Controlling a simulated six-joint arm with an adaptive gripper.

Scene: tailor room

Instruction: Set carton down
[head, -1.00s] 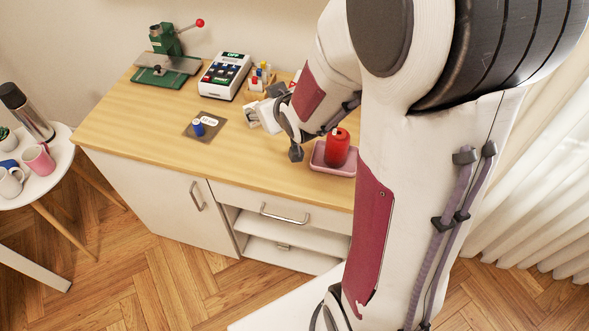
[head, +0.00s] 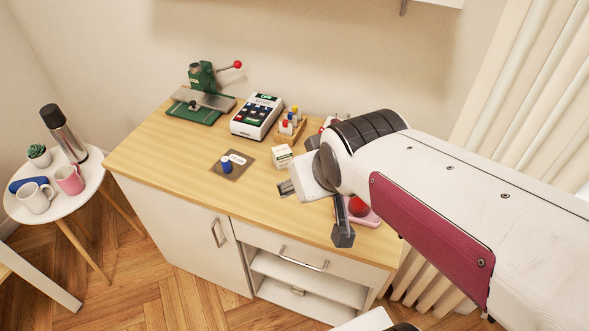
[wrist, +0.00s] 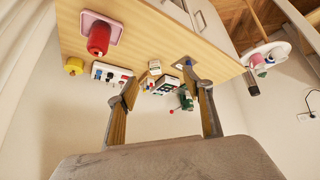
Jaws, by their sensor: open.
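The carton (head: 282,156) is a small white box standing upright on the wooden counter (head: 180,165), right of a dark square mat. It also shows in the wrist view (wrist: 155,67), between the lines of the two fingers. My gripper (head: 315,212) is open and empty, at the counter's front right, nearer the front edge than the carton and apart from it. In the wrist view my gripper (wrist: 153,89) has its fingers spread wide with nothing between them. Part of the counter's right side is hidden behind my arm.
A blue spool (head: 227,165) sits on the mat (head: 240,172). A keypad device (head: 257,116), a rack of small bottles (head: 290,128) and a green press (head: 203,92) stand behind. A red cylinder (wrist: 98,39) on a pink tray (wrist: 85,22) is near my gripper. The counter's left front is clear.

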